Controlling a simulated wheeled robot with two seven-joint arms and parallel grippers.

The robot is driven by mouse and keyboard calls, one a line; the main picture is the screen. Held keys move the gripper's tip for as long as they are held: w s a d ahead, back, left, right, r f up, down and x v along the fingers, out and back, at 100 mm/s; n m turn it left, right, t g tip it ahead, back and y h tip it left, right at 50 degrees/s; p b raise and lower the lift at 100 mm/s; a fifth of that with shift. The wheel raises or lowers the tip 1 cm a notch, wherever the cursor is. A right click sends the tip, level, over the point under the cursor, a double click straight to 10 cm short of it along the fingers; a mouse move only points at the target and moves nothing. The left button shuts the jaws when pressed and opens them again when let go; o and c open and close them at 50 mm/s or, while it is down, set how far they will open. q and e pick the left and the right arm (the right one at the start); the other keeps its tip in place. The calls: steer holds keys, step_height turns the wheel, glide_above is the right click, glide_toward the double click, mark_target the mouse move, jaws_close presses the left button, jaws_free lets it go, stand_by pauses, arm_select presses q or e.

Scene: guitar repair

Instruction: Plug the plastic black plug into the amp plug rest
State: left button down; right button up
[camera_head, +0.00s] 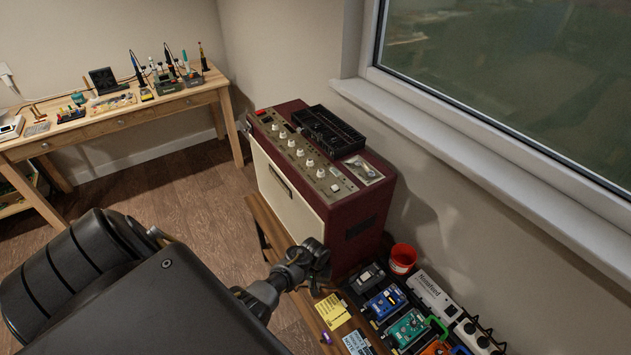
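The amp (348,215), dark red with a cream front and a knobbed metal control panel (304,158), stands upright at the centre. I cannot make out the plug rest as a separate part. I cannot pick out the black plastic plug; it may be hidden or too small to see. My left gripper (318,262), on the black arm from the lower left, is in front of the amp's lower front right corner. Its fingers are dark and bunched, so its opening and any held thing are unclear. My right gripper is not in view.
A slatted black tray (328,131) sits on the amp. To the right are a red cup (402,259), several effect pedals (385,302) and a white power strip (472,334). A yellow note (332,311) lies nearby. A wooden workbench (110,124) with tools stands at the back left.

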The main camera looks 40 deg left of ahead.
arm_select(q)
steer(key=shift+f+b, duration=0.85)
steer(key=shift+f, duration=0.35)
stand_by(0.4)
steer(key=c, duration=1.3)
jaws_free()
steer(key=shift+c, duration=0.2)
steer(key=shift+o, duration=0.4)
steer(key=o, duration=0.3)
steer(key=shift+o, duration=0.2)
